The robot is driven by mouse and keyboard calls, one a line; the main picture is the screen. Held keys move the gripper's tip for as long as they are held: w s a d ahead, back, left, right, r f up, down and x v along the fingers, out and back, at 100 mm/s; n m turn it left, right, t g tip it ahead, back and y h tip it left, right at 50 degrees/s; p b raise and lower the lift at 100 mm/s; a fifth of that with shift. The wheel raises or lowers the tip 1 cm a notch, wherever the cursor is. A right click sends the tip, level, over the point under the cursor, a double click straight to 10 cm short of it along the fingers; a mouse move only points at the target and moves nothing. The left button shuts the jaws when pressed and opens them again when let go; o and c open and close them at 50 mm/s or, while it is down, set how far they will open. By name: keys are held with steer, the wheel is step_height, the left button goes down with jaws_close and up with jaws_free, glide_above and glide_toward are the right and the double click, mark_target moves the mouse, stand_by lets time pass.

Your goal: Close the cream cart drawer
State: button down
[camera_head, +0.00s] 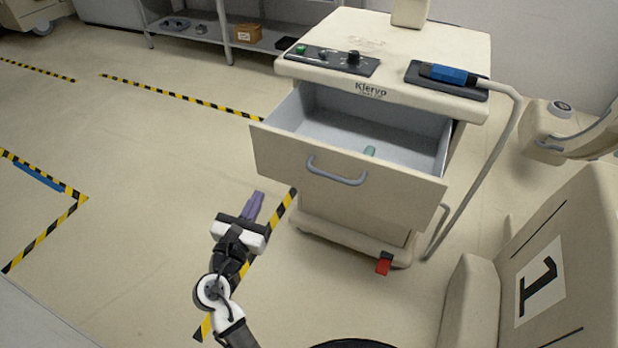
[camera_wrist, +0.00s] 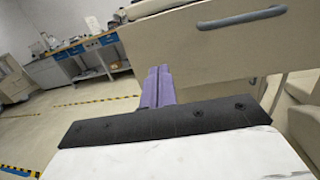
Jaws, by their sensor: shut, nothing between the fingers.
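The cream cart (camera_head: 430,48) stands at the upper right of the head view. Its top drawer is pulled well out; the drawer front (camera_head: 300,170) has a grey bar handle (camera_head: 337,172). In the wrist view, the purple fingers (camera_wrist: 157,85) are together, with the drawer front (camera_wrist: 190,50) and handle (camera_wrist: 241,19) beyond and to the right. I cannot tell contact; they look apart.
A blue handpiece (camera_head: 448,74) rests on the cart top, and its hose (camera_head: 512,115) hangs at the right side. A red pedal (camera_head: 383,266) is at the cart's base. A cream chair-like unit (camera_head: 545,270) stands at the lower right. Floor to the left is clear.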

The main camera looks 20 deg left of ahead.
steer(key=d+f+g+h, duration=0.1)
steer(key=d+f+h, duration=0.15)
steer(key=d, duration=0.25)
steer(key=m+p, duration=0.1)
steer(key=p, duration=0.2)
glide_toward(302, 177)
steer(key=w+r, duration=0.1)
steer(key=w, duration=0.1)
steer(key=w+d+r, duration=0.1)
steer(key=w, duration=0.1)
steer(key=w+d+r, duration=0.1)
steer(key=w, duration=0.1)
steer(key=shift+w+r, duration=0.25)
steer(key=shift+w, duration=0.15)
steer(key=shift+w, duration=0.1)
